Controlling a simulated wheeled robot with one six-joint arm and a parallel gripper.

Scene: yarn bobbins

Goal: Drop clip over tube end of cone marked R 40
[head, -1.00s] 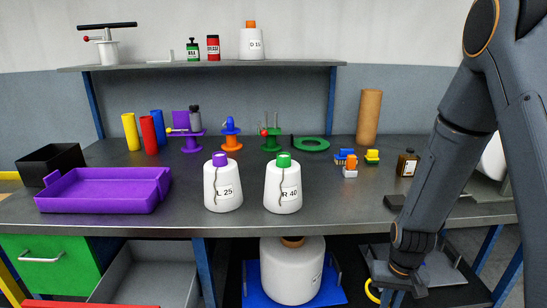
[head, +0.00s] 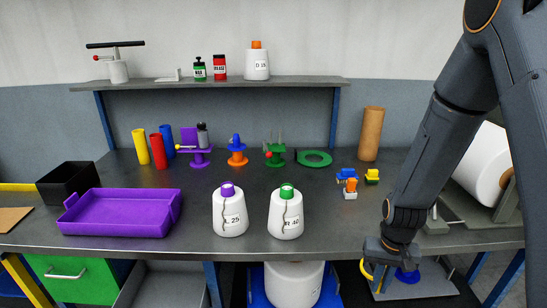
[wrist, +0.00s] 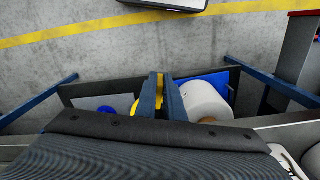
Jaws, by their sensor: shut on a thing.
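The cone marked R 40 (head: 286,222) stands upright on the bench, with its green tube end (head: 287,191) on top. A dark yarn tail hangs down its front. My gripper (head: 379,260) is at the bench's front edge, right of the cone and lower than it in the picture. It is shut on a yellow clip (head: 365,271), whose curved part sticks out to the left. In the wrist view, my fingers (wrist: 172,100) are together with the yellow clip (wrist: 158,83) between them; most of it is hidden.
A cone marked 25 (head: 230,218) with a purple tube end stands left of R 40. A purple tray (head: 120,231) is further left. Small coloured pieces (head: 347,183) lie behind. A large white cone (head: 293,284) sits below the bench; it also shows in the wrist view (wrist: 205,102).

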